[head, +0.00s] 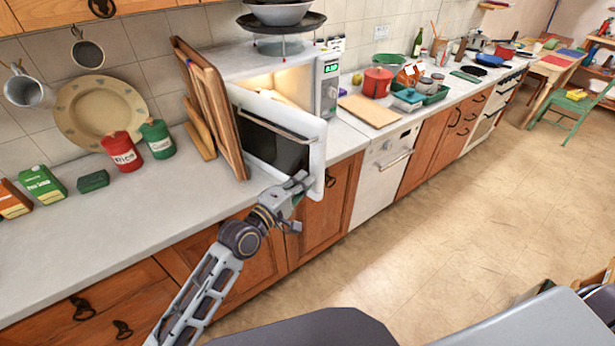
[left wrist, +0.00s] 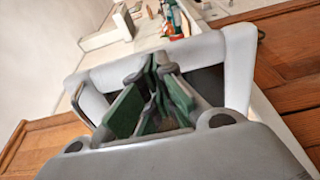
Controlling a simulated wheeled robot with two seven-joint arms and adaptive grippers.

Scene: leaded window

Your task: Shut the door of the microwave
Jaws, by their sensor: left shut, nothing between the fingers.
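The white microwave (head: 268,68) stands on the counter in the head view, its lit inside showing through the opening. Its door (head: 318,158) is partly open and swung out toward the counter's front edge, with a dark window and a bar handle (head: 277,124). My left gripper (head: 303,182) is at the lower outer part of the door, close to its edge; I cannot tell if it touches. In the left wrist view the fingers (left wrist: 158,68) are shut and empty, with the pale door frame (left wrist: 205,48) just beyond them. My right gripper is not in view.
Wooden boards (head: 213,110) lean just left of the microwave, near the door. Bowls and a dark pan (head: 281,22) sit on top of it. A cutting board (head: 369,110) lies to its right. The counter front left of the door is clear, and the floor (head: 450,200) is open.

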